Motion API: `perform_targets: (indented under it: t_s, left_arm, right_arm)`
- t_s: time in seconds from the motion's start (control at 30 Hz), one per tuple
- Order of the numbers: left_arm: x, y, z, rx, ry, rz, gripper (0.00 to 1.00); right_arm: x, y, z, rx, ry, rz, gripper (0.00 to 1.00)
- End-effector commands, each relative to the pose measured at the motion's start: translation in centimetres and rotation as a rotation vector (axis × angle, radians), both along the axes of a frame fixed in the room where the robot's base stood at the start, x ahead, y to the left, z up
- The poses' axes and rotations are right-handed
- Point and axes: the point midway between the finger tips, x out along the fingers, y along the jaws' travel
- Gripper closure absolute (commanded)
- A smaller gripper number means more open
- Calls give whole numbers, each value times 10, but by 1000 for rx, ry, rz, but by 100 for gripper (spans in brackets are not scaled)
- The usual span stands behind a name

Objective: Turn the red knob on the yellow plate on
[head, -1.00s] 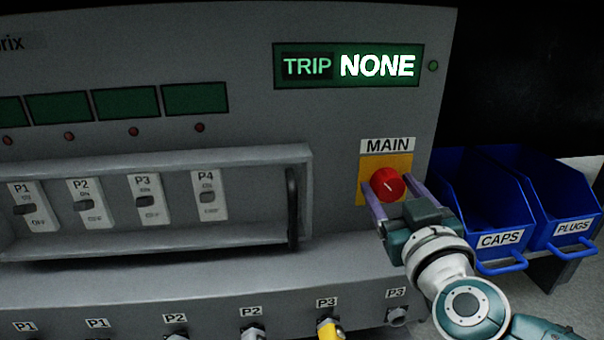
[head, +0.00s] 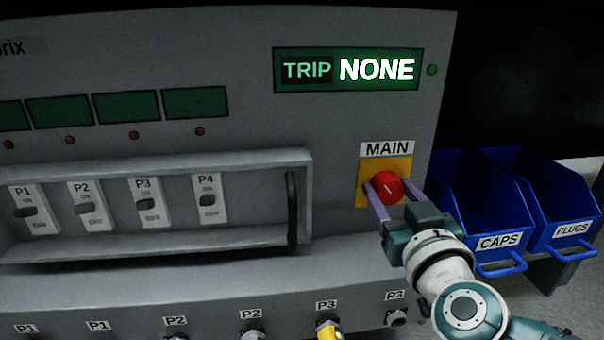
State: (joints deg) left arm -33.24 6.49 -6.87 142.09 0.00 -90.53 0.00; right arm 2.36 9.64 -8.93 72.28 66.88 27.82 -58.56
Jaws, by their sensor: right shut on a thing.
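The red knob (head: 387,187) sits on the yellow plate (head: 371,165) under the MAIN label (head: 387,149), on the grey panel's right side. A thin white mark on the knob slants, its upper end toward the left. My right gripper (head: 391,191) comes in from the lower right. Its purple fingers are on either side of the knob and shut on it. The lower part of the plate is partly hidden by the fingers. My left gripper is not in view.
The display (head: 348,69) reads TRIP NONE. A recessed frame with a dark handle (head: 292,210) holds switches P1 to P4 (head: 207,199). Blue bins marked CAPS (head: 500,241) and PLUGS (head: 573,229) stand right of the panel. Sockets (head: 397,317) line the lower ledge.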

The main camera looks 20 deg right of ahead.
Motion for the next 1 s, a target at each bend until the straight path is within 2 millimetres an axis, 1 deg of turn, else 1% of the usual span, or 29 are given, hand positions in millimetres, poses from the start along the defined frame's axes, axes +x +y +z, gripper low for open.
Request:
perform_targets:
  t_s: [0.1,0.4,0.7,1.0]
  left_arm:
    - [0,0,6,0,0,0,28]
    - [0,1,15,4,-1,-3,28]
    - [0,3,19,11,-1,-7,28]
    - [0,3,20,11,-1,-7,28]
  right_arm:
    - [0,0,1,82,-17,-1,97]
    - [-1,-1,1,349,-81,-2,97]
    - [-1,-2,1,624,-147,-1,97]
    - [-1,-3,0,902,-215,-1,97]
